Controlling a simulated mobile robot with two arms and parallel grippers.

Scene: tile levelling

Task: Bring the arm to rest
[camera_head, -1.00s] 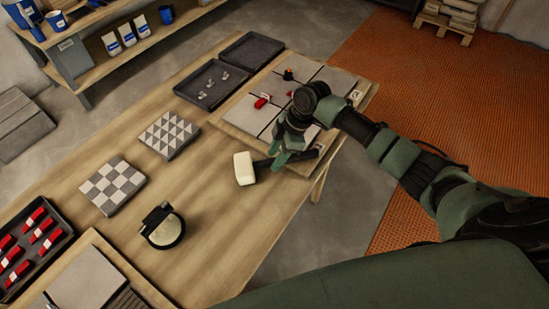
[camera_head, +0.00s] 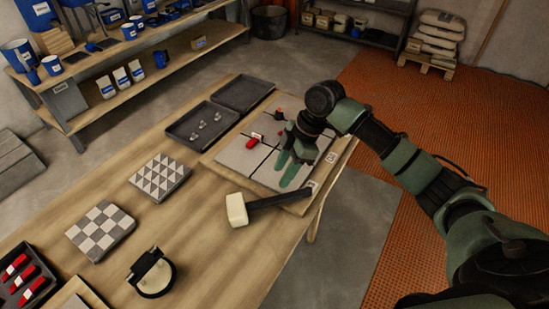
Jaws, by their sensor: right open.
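My right gripper (camera_head: 291,164) hangs open over the near right part of the tiled board (camera_head: 235,177), its green fingers pointing down. My right arm comes in from the right side and bends down at the wrist. The fingers appear empty. A red wedge (camera_head: 252,142) sits on the grey tiles, with a small orange and black piece (camera_head: 280,114) farther back. My left gripper is out of view.
Two dark trays stand at the back left; the nearer tray (camera_head: 180,133) holds small pieces. Two patterned tiles (camera_head: 161,176), a round-based tool (camera_head: 153,274) and a tray of red wedges (camera_head: 45,283) lie on the wooden table. Blue goods fill a shelf (camera_head: 75,122) behind. Orange flooring (camera_head: 450,115) is clear at right.

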